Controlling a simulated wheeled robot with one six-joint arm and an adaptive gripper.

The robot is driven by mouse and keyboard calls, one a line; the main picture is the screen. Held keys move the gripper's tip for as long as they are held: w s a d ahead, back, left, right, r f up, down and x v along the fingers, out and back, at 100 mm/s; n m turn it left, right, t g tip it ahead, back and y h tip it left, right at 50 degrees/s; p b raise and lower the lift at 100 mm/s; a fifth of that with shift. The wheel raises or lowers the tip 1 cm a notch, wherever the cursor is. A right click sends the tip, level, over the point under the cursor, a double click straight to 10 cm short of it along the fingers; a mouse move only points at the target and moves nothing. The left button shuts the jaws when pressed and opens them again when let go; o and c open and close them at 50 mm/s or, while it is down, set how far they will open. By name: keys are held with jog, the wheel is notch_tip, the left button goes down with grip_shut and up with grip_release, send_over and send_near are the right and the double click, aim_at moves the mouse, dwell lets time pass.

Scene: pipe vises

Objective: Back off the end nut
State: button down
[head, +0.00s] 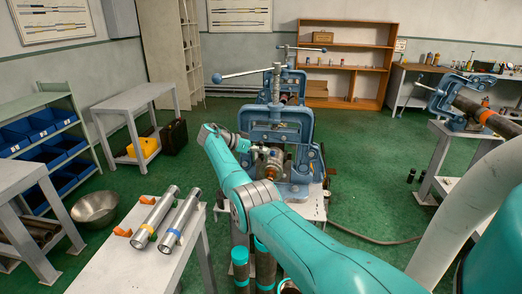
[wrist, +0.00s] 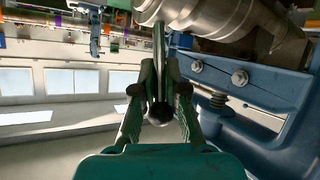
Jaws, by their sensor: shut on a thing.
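The end nut (head: 272,163) is a steel, round piece at the front of the blue pipe vise (head: 279,128) in the head view. In the wrist view the steel nut and pipe (wrist: 205,14) cross the top. A thin steel bar (wrist: 159,45) runs from there down between my fingers, with a dark rounded end (wrist: 159,113). My gripper (wrist: 159,75) is shut on this bar, a short way from the nut. In the head view my gripper (head: 250,148) is small and partly hidden beside the nut.
A low table (head: 140,262) at front left carries two steel cylinders (head: 167,229). A metal bowl (head: 95,208) is on the floor. Another vise (head: 455,100) holds a pipe at right. Blue vise body (wrist: 245,85) lies close right of my fingers.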

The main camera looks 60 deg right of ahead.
jog(key=shift+w+d+r+h, duration=0.1)
jog(key=shift+w+r+h, duration=0.2)
jog(key=shift+w, duration=0.05)
dwell(0.3)
jog(key=c, duration=1.2)
grip_release()
jog(key=shift+f, duration=0.15)
jog(key=v, duration=0.7)
jog(key=shift+w+a, duration=0.2)
jog(key=shift+w, duration=0.05)
